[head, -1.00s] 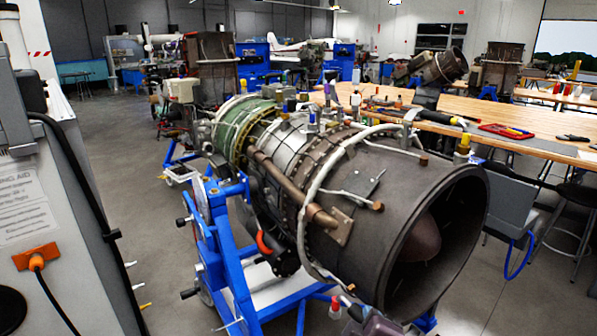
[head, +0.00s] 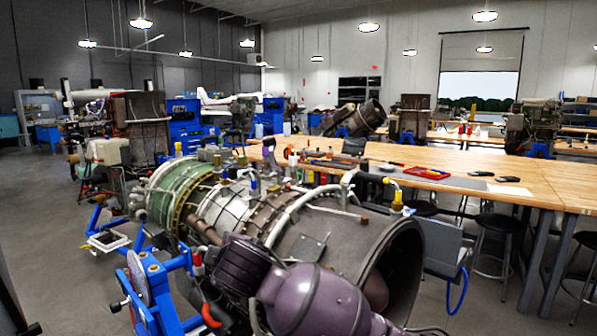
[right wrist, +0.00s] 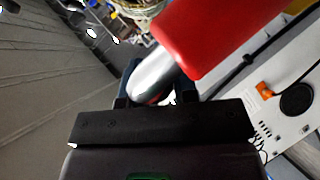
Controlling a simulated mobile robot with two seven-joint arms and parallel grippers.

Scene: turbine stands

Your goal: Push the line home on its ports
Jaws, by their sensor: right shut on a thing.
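A thin grey line (head: 371,179) arches over the top of the turbine casing (head: 322,222), with a yellow fitting (head: 397,199) at its right end. The seating of its ends is too small to tell. My purple right arm enters low in the head view, in front of the casing. In the right wrist view my right gripper (right wrist: 153,93) is shut on a tool with a silver shaft (right wrist: 159,74) and a large red part (right wrist: 217,38). A small red and white piece (head: 197,264) shows left of my arm. My left gripper is not in view.
A blue stand (head: 151,290) carries the turbine. A wooden bench (head: 480,178) with a red tray (head: 428,173) stands behind it, with stools (head: 497,225) at the right. A grey panel (head: 443,243) stands right of the casing. The floor at the left is open.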

